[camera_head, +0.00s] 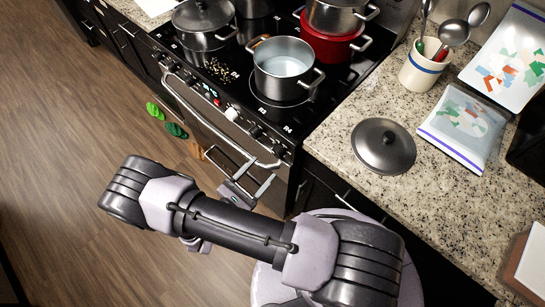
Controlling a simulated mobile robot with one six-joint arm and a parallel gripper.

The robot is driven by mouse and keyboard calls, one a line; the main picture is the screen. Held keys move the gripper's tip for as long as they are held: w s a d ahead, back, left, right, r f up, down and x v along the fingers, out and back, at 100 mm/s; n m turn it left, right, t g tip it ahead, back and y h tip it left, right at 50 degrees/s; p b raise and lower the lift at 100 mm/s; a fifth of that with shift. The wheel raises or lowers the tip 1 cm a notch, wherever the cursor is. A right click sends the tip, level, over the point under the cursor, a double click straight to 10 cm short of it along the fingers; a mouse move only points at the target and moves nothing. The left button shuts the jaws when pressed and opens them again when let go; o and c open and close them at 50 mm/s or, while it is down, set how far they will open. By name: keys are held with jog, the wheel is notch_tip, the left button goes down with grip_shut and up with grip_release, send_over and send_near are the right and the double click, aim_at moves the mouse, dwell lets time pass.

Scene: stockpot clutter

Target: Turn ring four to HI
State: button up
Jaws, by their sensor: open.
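The black stove (345,75) has a row of knobs along its front edge. A pale knob (231,114) sits near the middle, with dark knobs (255,131) and (279,149) to its right.
A steel pot of liquid (284,72) stands on the front right ring. A red pot (330,46), a lidded pot (203,25) and others stand behind or left. A loose lid (384,146) and utensil crock (423,70) are on the right counter.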

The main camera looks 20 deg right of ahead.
aim_at(275, 155)
jog(key=x, duration=0.6)
jog(key=shift+w+b, duration=0.1)
jog(key=shift+b, duration=0.2)
grip_shut()
